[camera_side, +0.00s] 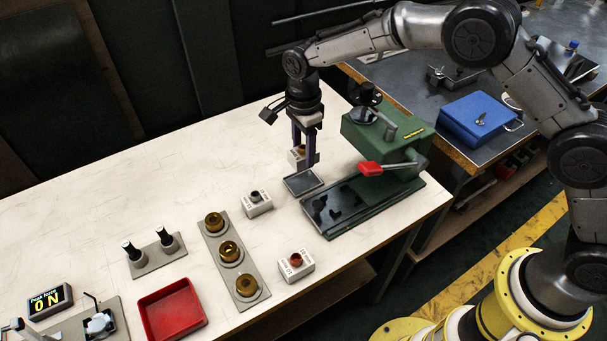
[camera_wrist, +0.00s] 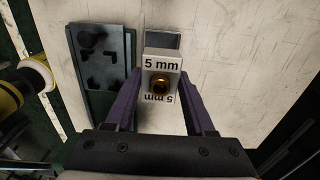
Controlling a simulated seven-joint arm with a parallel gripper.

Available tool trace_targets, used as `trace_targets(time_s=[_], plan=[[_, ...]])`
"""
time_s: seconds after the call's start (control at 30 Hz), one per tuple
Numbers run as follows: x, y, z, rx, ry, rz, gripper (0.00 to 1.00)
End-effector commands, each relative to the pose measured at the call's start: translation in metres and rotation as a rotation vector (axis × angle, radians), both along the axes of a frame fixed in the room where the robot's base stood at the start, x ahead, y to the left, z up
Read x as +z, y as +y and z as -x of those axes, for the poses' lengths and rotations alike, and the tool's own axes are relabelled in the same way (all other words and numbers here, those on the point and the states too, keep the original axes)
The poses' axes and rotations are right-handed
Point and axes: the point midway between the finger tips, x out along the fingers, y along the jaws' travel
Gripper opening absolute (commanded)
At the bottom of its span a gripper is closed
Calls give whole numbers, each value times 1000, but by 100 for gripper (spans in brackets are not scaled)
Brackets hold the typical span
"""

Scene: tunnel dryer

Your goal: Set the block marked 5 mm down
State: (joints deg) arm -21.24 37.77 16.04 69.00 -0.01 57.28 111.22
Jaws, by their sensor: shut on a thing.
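The block marked 5 mm (camera_wrist: 162,65) is white with a brass-coloured round insert, and its label faces the wrist camera. My gripper (camera_wrist: 160,78) has its two purple fingers closed on the block's sides. In the side view my gripper (camera_side: 306,160) points down, and the block (camera_side: 297,154) shows partly behind a finger. A dark grey rectangular pad (camera_side: 303,182) lies near it on the bench, beside the green machine. The wrist view shows the pad (camera_wrist: 165,40) partly covered by the block. I cannot tell the exact gap under the block.
The green machine (camera_side: 385,150) with a red-handled lever (camera_side: 371,169) stands close on the right. Two other white blocks, one with a dark insert (camera_side: 257,202) and one with an orange insert (camera_side: 296,265), stand on the bench. A red tray (camera_side: 170,311) is at front left. The back left bench is clear.

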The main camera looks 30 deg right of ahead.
Motion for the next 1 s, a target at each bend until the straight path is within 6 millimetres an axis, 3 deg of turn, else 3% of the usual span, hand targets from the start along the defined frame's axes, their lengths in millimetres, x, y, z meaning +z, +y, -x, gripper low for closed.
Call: trace_targets(time_s=[0.53, 1.0], plan=[[-67, 0, 0, 0, -2, -1, 0], [-75, 0, 0, 0, -3, -1, 0]])
